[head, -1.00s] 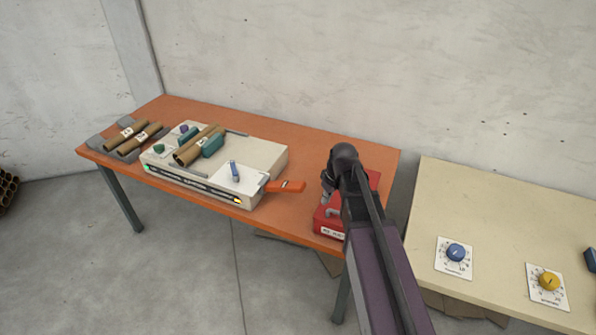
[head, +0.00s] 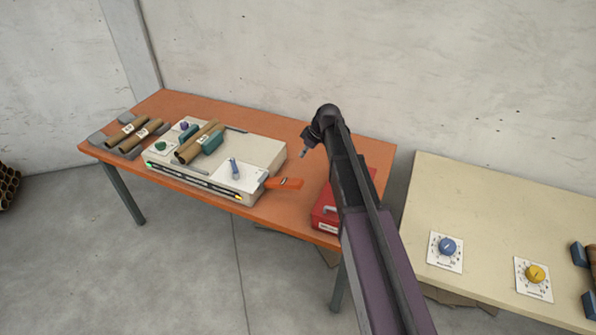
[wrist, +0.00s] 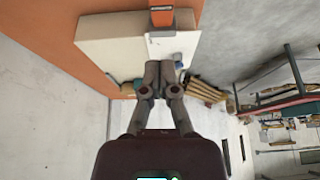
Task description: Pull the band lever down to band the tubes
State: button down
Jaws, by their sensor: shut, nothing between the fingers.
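The cream winder machine (head: 262,153) sits on the orange table. An orange lever (head: 285,183) sticks out from its right end, roughly level. It also shows at the top of the wrist view (wrist: 161,17). A small blue lever (head: 235,168) stands on a white plate on the machine's top; I cannot tell which is the band lever. Brown tubes (head: 199,141) lie on the machine beside a teal block. My gripper (head: 304,154) is shut and empty, above and to the right of the machine, apart from both levers. Its fingers (wrist: 164,72) point toward the machine in the wrist view.
More tubes (head: 133,133) lie on a grey holder at the table's left end. A red box (head: 325,210) stands at the right end, partly behind my arm. A cream table (head: 495,205) with blue and yellow dials is at right.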

jog(key=shift+f, duration=0.1)
jog(key=b, duration=1)
send_over(293, 181)
notch_tip(293, 181, down, 10)
jog(key=shift+r, duration=0.25)
jog(key=shift+s+d+f+b, duration=0.2)
jog(key=shift+d+f+b, duration=0.15)
jog(key=shift+f+b, duration=0.4)
jog(key=shift+s+d+f+b, duration=0.15)
jog(key=shift+d+f+b, duration=0.15)
jog(key=shift+f+b, duration=0.4)
jog(key=shift+f, duration=0.1)
